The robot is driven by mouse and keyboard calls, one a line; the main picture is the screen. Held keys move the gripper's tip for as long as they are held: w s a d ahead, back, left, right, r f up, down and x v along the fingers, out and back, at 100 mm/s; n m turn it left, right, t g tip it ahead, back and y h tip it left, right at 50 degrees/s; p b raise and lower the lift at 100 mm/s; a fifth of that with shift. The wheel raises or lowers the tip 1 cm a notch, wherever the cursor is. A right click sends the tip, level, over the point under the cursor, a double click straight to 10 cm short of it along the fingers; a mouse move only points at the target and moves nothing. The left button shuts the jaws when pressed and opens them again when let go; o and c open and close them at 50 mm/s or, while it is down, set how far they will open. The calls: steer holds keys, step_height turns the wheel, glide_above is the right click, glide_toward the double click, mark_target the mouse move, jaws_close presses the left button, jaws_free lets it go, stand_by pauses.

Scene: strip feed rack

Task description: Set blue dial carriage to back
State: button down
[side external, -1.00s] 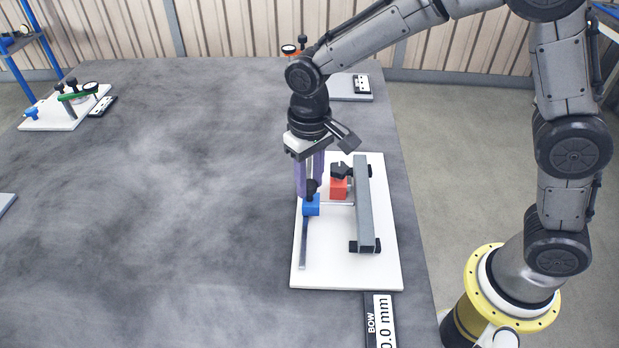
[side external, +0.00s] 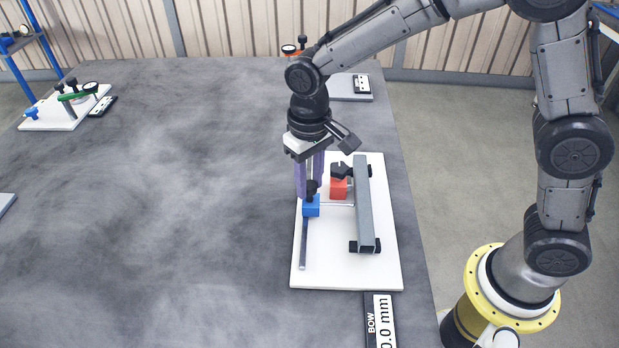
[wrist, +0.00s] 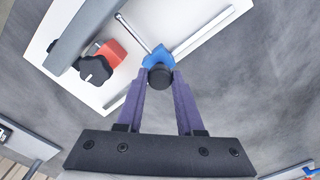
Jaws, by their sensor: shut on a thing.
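The blue dial carriage (side external: 311,207) is a small blue block with a black knob on top, sitting on a thin metal rail (side external: 304,245) on the white base plate (side external: 335,273). It also shows in the wrist view (wrist: 158,57), below a thin silver rod. My gripper (side external: 311,190) has purple fingers and points down over the carriage. In the wrist view, the fingertips (wrist: 160,78) are shut on the carriage's black knob, one on each side. The back part of the rail is hidden behind the fingers in the side view.
A red block (side external: 338,189) with a black knob stands right of the carriage, beside a raised grey bar (side external: 364,205) on black feet. A display labelled BOW (side external: 380,322) lies in front of the plate.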

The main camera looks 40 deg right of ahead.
steer(key=s+a, duration=0.8)
steer(key=shift+s+a+r, duration=0.1)
steer(key=shift+a, duration=0.15)
steer(key=c, duration=0.5)
jaws_free()
steer(key=shift+d, duration=0.1)
step_height(320, 180, up, 14)
steer(key=shift+f, duration=0.1)
